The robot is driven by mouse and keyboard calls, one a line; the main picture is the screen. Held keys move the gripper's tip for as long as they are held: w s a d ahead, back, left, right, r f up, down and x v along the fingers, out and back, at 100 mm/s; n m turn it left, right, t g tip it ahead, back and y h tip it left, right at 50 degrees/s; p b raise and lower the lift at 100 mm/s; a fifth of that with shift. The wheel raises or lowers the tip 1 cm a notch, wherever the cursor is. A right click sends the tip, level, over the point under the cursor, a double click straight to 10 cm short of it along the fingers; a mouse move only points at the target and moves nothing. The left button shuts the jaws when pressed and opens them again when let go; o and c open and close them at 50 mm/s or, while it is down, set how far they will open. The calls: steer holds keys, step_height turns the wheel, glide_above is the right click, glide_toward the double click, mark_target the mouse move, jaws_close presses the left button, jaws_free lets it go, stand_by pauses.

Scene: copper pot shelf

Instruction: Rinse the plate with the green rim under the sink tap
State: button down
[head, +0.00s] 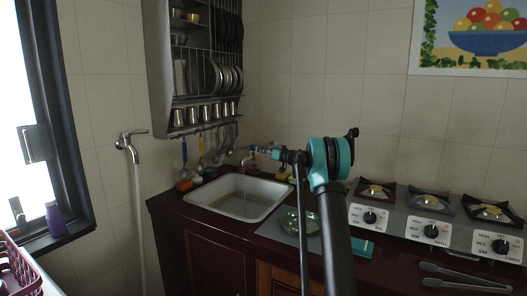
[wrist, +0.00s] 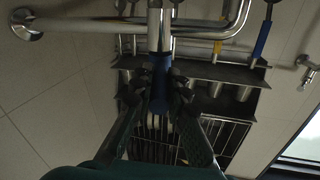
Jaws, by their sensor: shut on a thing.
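The plate with the green rim (head: 299,221) lies on a grey mat on the counter, right of the sink (head: 232,196). My gripper (head: 253,152) is up at the sink tap (head: 246,162), at the back of the basin and away from the plate. In the wrist view my gripper (wrist: 160,94) is shut on the tap's blue handle (wrist: 160,82), below the metal pipe (wrist: 160,28). A thin faint streak, perhaps water, shows below the tap in the head view. The tap is partly hidden by my gripper.
A wall rack (head: 200,75) with dishes and steel cups hangs above the sink, with utensils below it. A gas stove (head: 428,222) stands right, with tongs (head: 465,281) in front.

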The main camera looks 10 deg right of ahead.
steer(key=shift+s+a+m+t+h, duration=0.3)
steer(key=shift+m+t+h, duration=0.3)
steer(key=shift+h, duration=0.25)
steer(key=shift+s+a+m+t+h, duration=0.15)
steer(key=shift+a+m+t+h, duration=0.3)
steer(key=shift+m+h, duration=0.35)
steer(key=shift+d, duration=0.1)
steer(key=c, duration=1.5)
jaws_free()
steer(key=v, duration=1.2)
steer(key=shift+s, duration=0.15)
